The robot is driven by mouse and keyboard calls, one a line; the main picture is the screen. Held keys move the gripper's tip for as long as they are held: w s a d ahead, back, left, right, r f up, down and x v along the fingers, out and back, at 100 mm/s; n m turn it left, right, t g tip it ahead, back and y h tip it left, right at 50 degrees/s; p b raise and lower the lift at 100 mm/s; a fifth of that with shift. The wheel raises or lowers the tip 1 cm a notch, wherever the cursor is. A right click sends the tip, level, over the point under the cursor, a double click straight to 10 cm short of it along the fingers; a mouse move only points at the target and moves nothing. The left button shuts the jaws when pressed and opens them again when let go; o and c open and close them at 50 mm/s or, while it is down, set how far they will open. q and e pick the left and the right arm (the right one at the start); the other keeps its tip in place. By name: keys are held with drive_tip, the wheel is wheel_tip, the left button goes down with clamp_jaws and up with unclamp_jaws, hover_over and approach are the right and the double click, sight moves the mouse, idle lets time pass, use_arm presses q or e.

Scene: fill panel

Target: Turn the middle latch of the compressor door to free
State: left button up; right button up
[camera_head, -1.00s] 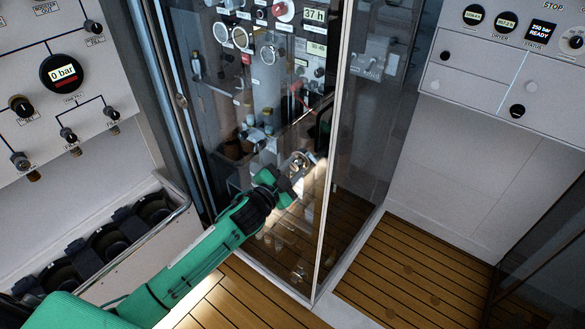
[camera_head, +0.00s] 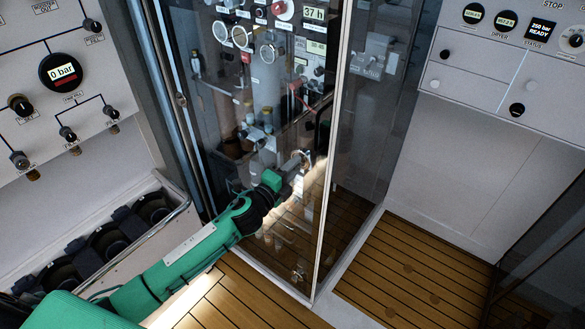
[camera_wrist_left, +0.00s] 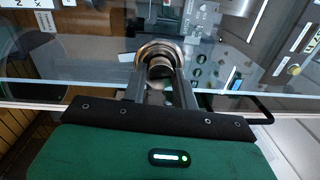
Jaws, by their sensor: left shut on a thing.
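The compressor door (camera_head: 262,215) is a tall clear panel with a pale frame edge at its right. Its middle latch (camera_head: 306,157) is a round metal fitting close to that edge. My left gripper (camera_head: 300,165) is at the latch, its fingers shut on it. In the left wrist view the two fingers (camera_wrist_left: 158,92) reach to the round metal latch (camera_wrist_left: 157,58) on the glass, one on each side of its knob. The latch's exact turn angle is hard to tell. My right gripper is not in view.
A lower metal latch (camera_head: 298,274) sits near the door's bottom corner. Gauges and pipes stand behind the glass. A panel with a 0 bar gauge (camera_head: 62,72) is at the left, above a rack of dark cylinders (camera_head: 105,240). Wooden floor (camera_head: 400,265) lies open at the right.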

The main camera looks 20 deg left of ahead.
use_arm(q)
drive_tip(key=shift+f+m, duration=0.15)
drive_tip(key=shift+m, duration=0.95)
drive_tip(key=o, duration=1)
drive_tip(key=shift+c, duration=0.2)
drive_tip(key=shift+s, duration=0.1)
drive_tip(key=b+v, duration=0.3)
drive_tip(key=v, duration=1)
drive_tip(key=shift+s+a, duration=0.2)
drive_tip(key=shift+a, duration=0.05)
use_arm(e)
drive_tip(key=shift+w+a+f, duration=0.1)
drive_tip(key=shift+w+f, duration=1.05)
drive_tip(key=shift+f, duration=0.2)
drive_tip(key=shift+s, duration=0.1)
